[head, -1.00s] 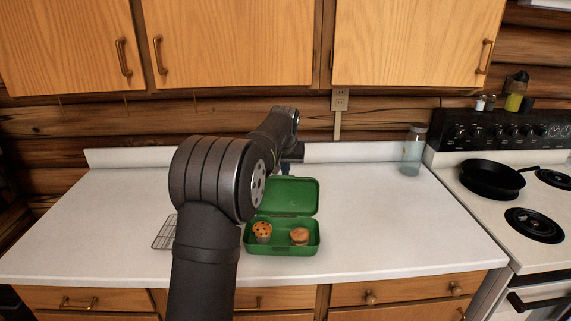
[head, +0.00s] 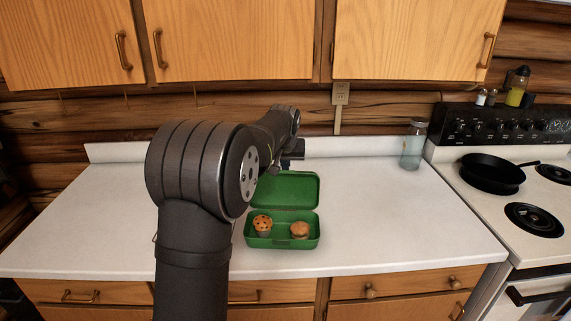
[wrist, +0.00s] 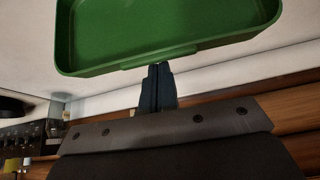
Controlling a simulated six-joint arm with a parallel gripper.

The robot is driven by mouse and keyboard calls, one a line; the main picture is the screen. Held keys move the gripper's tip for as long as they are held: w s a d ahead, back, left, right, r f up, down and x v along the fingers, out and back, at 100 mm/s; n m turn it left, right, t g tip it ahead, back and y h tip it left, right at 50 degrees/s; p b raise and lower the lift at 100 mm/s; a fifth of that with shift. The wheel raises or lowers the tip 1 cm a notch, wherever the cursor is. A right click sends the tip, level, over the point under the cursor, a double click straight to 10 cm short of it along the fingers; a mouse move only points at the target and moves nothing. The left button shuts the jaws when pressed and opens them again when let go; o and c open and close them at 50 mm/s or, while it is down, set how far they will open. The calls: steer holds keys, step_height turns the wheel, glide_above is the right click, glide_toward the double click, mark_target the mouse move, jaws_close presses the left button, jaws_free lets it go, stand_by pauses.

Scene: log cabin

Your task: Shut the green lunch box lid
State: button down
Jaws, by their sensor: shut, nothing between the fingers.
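The green lunch box (head: 282,243) stands on the white counter with its lid (head: 290,190) open, tilted up at the back. A muffin (head: 262,223) and a bun-like item (head: 299,229) sit side by side in the base. My gripper (head: 286,166) is behind the lid and mostly hidden by the lid and my arm. In the wrist view the dark fingers (wrist: 158,68) are shut and empty, with their tips at the rim of the green lid (wrist: 165,30). I cannot tell whether they touch it.
A glass jar (head: 413,146) stands at the counter's back right. The stove (head: 510,205) with a black pan (head: 492,173) is beyond it. Wooden cabinets (head: 235,40) hang above. The counter right of the box is clear.

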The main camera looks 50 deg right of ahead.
steer(key=shift+s+a+r+h, duration=0.2)
steer(key=shift+s+a+h, duration=0.1)
steer(key=shift+a, duration=0.1)
steer(key=s+a+f+t+h, duration=0.2)
steer(key=s+a+f, duration=0.6)
steer(key=s+a, duration=0.3)
steer(key=shift+a, duration=1.25)
steer(key=shift+s, duration=0.1)
steer(key=s+a+f, duration=0.2)
steer(key=s+a, duration=0.3)
steer(key=a, duration=0.1)
stand_by(1.0)
